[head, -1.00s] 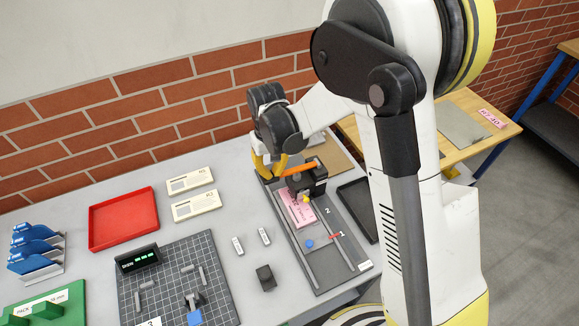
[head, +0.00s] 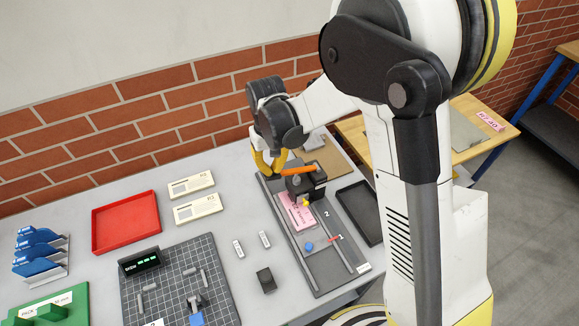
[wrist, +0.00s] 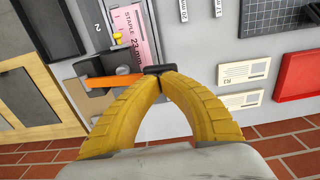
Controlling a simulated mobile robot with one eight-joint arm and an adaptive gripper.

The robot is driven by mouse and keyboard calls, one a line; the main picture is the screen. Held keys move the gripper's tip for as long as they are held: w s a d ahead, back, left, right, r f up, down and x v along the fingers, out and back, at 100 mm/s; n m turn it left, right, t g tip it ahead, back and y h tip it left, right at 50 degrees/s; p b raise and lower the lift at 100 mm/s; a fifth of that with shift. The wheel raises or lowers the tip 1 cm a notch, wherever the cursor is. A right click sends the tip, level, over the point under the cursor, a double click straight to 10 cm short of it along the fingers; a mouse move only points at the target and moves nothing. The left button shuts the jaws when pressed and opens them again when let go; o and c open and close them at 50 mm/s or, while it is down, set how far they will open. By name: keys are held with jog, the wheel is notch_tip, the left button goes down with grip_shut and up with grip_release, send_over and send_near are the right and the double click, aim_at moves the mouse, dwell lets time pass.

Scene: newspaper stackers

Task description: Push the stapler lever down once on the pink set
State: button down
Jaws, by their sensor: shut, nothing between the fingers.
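The stapler (head: 312,186) is a dark block on the grey rail board. Its orange lever (head: 297,170) lies across its top and also shows in the wrist view (wrist: 112,81). The pink set (head: 294,211) lies flat on the board at the stapler's front; its printed label shows in the wrist view (wrist: 139,36). My gripper (head: 268,170) has yellow fingers and is just left of the stapler. In the wrist view its fingertips (wrist: 160,72) meet beside the lever's end, with nothing held. I cannot tell whether they touch the lever.
A black tray (head: 359,213) is right of the rail board (head: 333,275). A red tray (head: 126,222), two cream cards and a gridded mat (head: 180,278) are to the left. A brick wall (head: 140,125) stands close behind the table. A blue knob sits on the board.

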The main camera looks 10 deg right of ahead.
jog(key=shift+r+p, duration=1.55)
jog(key=shift+r, duration=1.55)
jog(key=shift+d+b, duration=0.2)
jog(key=shift+b, duration=0.15)
jog(key=s+d+r+m+t+b, duration=0.1)
jog(key=s+d+r+t+b, duration=0.15)
jog(key=s+d+b, duration=0.7)
jog(key=s+d+f+m+t+b, duration=0.2)
jog(key=s+d+f+t+b, duration=0.2)
jog(key=s+f+b, duration=0.4)
jog(key=d+b, duration=0.1)
jog(key=b, duration=0.2)
jog(key=shift+s+d+t+b, duration=0.15)
jog(key=shift+d+t+b, duration=0.15)
jog(key=shift+t, duration=0.05)
